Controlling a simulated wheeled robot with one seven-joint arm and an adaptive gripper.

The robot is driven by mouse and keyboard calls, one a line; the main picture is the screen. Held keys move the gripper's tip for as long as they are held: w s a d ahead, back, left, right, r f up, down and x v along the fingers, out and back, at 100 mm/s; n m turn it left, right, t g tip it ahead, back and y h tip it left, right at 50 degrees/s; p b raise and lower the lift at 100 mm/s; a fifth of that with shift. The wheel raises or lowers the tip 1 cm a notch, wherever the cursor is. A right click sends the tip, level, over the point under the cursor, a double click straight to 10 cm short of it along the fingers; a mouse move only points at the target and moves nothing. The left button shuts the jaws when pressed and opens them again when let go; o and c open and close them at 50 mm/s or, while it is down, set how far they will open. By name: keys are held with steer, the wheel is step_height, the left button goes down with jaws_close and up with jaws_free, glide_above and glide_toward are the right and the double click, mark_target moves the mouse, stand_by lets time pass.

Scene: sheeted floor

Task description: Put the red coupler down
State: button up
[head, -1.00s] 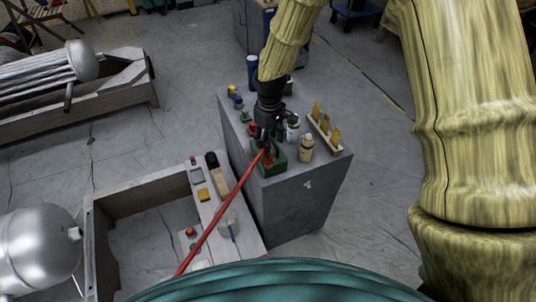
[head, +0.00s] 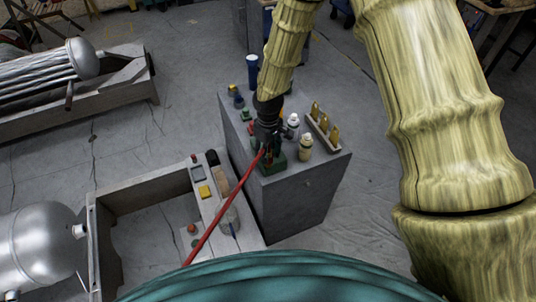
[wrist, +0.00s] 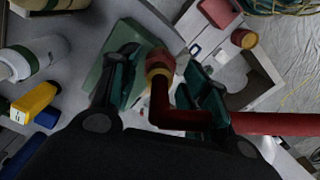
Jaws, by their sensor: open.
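The red coupler (wrist: 158,62), with a tan ring, sits at the end of a red elbow and hose (wrist: 270,123) in the wrist view. In the head view the red hose (head: 222,208) runs from the grey cabinet top down to the lower left. My gripper (wrist: 165,78) is open, with one finger on each side of the coupler. It also shows over the front of the cabinet in the head view (head: 267,146). A green block (head: 274,166) lies under the gripper and is partly hidden. I cannot tell whether the coupler rests on it.
The grey cabinet (head: 300,200) also holds a pale bottle (head: 305,148), a white bottle (head: 292,124) and a rack with yellow pieces (head: 323,130) on the right. Blue and green items stand at its back left. A low bench frame (head: 140,190) lies to the left.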

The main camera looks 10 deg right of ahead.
jaws_close()
